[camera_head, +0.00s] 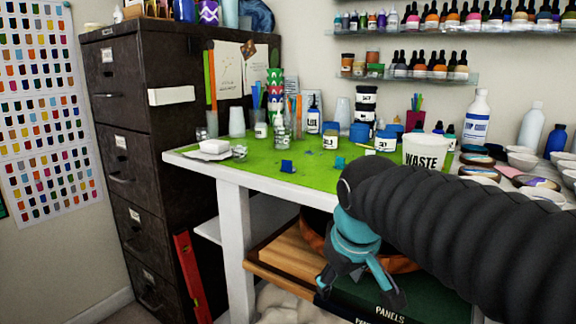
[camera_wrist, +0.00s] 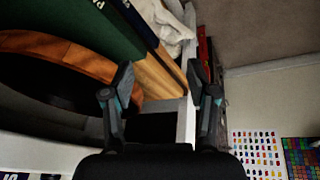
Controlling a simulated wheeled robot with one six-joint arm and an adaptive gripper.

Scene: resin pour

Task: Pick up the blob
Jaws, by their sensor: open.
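A small dark blue lump (camera_head: 288,165) lies near the front edge of the green table top (camera_head: 250,168), left of the middle. A small teal lump (camera_head: 340,162) lies to its right. I cannot tell for sure which of these is the blob. My gripper (camera_head: 358,288) hangs in front of the table, below the level of its top, pointing down. Its two fingers are spread and empty. The wrist view also shows the open fingers (camera_wrist: 160,88) with nothing between them and no lump in sight.
A white sponge-like block (camera_head: 214,147) sits at the table's left corner. A white WASTE cup (camera_head: 424,153), jars and bottles crowd the back and right. Below are a wooden shelf (camera_head: 272,262) and dark green panels (camera_head: 385,308). A dark filing cabinet (camera_head: 180,200) stands left.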

